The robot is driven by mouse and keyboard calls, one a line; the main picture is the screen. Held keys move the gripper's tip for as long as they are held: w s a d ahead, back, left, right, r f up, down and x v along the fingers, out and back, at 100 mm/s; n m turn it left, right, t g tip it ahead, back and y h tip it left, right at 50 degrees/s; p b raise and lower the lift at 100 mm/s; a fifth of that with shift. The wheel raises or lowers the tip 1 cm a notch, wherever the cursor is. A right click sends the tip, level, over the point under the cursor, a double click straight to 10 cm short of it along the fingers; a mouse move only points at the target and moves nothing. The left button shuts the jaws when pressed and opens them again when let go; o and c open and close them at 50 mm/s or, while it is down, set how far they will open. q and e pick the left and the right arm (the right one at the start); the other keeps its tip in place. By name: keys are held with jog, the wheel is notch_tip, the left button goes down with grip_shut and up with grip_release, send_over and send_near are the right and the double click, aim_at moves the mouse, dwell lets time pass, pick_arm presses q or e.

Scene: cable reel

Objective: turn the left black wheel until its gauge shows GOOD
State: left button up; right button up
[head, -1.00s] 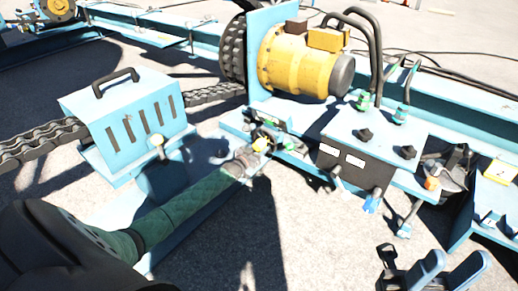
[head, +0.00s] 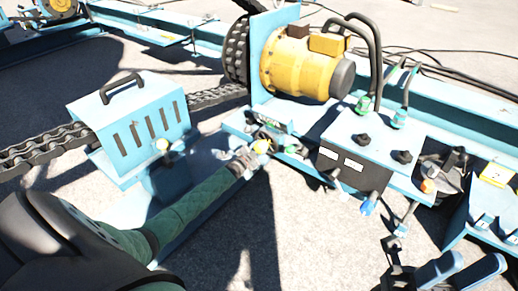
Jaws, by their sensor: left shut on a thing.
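My left arm, in a green sleeve, reaches in from the lower left. Its gripper (head: 256,150) is at the blue frame below the yellow motor and is shut on a small dark part there, which looks like the left black wheel (head: 266,134). The wheel is mostly hidden by the gripper and small fittings. A small green patch (head: 291,128) beside it may be its gauge; no lettering can be read. My right gripper (head: 462,272) is at the lower right, with its two blue fingers apart and nothing between them.
A yellow motor (head: 300,65) stands behind the gripper. A blue box with black knobs (head: 363,139) and hoses is to the right. A blue slotted cover (head: 140,118) over a heavy chain (head: 45,146) is to the left. Bare ground (head: 310,230) lies in front.

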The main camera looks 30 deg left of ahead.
aim_at(256, 151)
dwell(0.3)
pick_arm(q)
jog(key=o, duration=1.4)
jog(key=shift+d, duration=0.1)
jog(key=s, duration=0.2)
jog(key=s+p, duration=0.1)
jog(key=s, duration=0.3)
jog(key=shift+a+p, duration=0.25)
jog(key=shift+p, duration=0.15)
jog(key=shift+s, duration=0.85)
jog(key=shift+a, duration=0.1)
